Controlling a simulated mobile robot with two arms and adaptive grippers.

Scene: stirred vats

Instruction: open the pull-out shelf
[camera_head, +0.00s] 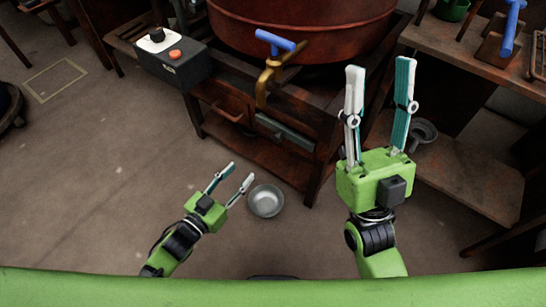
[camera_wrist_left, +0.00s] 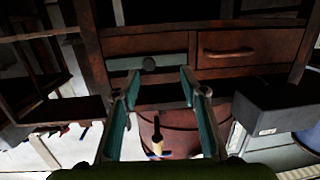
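A narrow grey-green front (camera_head: 285,132), which looks like the pull-out shelf, sits flush in the dark wooden stand below the brass tap. My left gripper (camera_head: 241,171) is open and empty, low in front of the stand and apart from the shelf front. My right gripper (camera_head: 380,66) is open and empty, raised at the right of the stand.
A drawer with a bar handle (camera_head: 227,113) is left of the shelf front. A brass tap (camera_head: 268,84) with a blue handle juts out above it from the red vat (camera_head: 300,28). A metal bowl (camera_head: 266,201) is below. A control box (camera_head: 172,62) stands left; the left floor is clear.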

